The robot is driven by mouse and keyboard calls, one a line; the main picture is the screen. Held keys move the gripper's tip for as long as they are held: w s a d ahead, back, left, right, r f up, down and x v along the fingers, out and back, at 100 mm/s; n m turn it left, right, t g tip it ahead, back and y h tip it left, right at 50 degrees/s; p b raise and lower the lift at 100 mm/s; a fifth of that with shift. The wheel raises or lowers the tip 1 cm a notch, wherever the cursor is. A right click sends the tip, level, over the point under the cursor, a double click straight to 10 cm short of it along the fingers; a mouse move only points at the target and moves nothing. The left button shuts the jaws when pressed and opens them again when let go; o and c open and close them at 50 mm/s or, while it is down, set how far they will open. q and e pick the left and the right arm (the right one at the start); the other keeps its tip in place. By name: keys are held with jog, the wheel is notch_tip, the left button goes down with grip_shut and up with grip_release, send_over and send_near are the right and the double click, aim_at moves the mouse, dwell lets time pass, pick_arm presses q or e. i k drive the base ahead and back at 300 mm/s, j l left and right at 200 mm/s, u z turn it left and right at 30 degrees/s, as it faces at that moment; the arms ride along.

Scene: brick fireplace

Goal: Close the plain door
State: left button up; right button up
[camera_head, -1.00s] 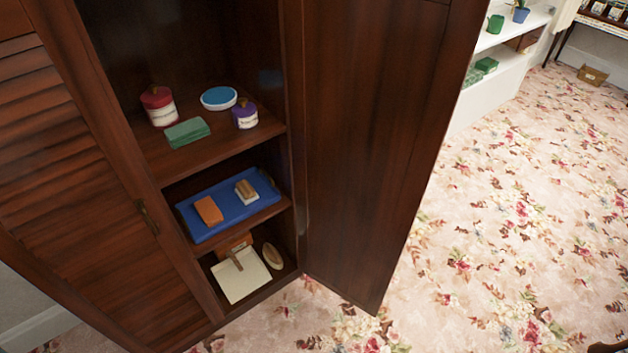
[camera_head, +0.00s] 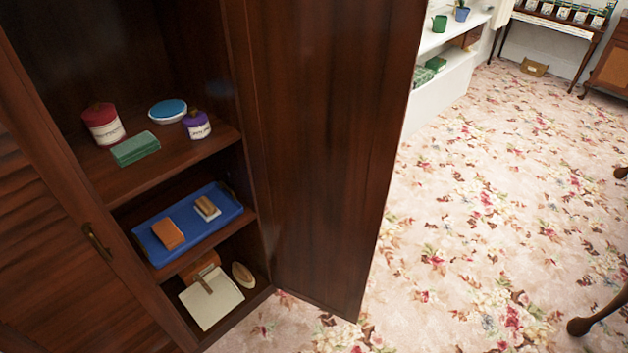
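The plain door (camera_head: 318,150) is dark wood with a smooth face. It stands open on the right side of the cabinet, swung outward over the carpet. The cabinet's left door (camera_head: 50,215) is louvred, looks shut and has a small metal handle (camera_head: 97,242). The open half shows shelves (camera_head: 185,158) inside. Neither of my grippers shows in the view, and nothing is seen touching the plain door.
The shelves hold jars (camera_head: 102,124), a blue dish (camera_head: 167,110), a blue tray (camera_head: 222,214) and a dustpan (camera_head: 212,298). Floral carpet (camera_head: 480,200) is open to the right. A white shelf unit (camera_head: 440,90) and dark furniture legs (camera_head: 598,312) stand beyond.

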aim_at(324, 88)
jog(key=i+l+u, duration=0.1)
jog(key=u, duration=1.1)
jog(key=l+u, duration=0.4)
jog(key=l, duration=0.2)
jog(key=l+u, duration=0.4)
jog(key=l, duration=0.15)
jog(key=k+l+u, duration=0.15)
jog(key=l+u, duration=0.2)
jog(key=l, duration=0.2)
jog(key=k+l, duration=0.1)
jog(key=l, duration=0.3)
jog(key=k+l+u, duration=0.1)
jog(key=l, duration=0.3)
jog(key=k+l, duration=0.15)
jog(key=l, duration=0.25)
jog(key=k+l, duration=0.15)
jog(key=l, duration=0.2)
jog(key=k+l+u, duration=0.1)
jog(key=l, duration=0.3)
jog(key=k+l, duration=0.15)
jog(key=l, duration=0.25)
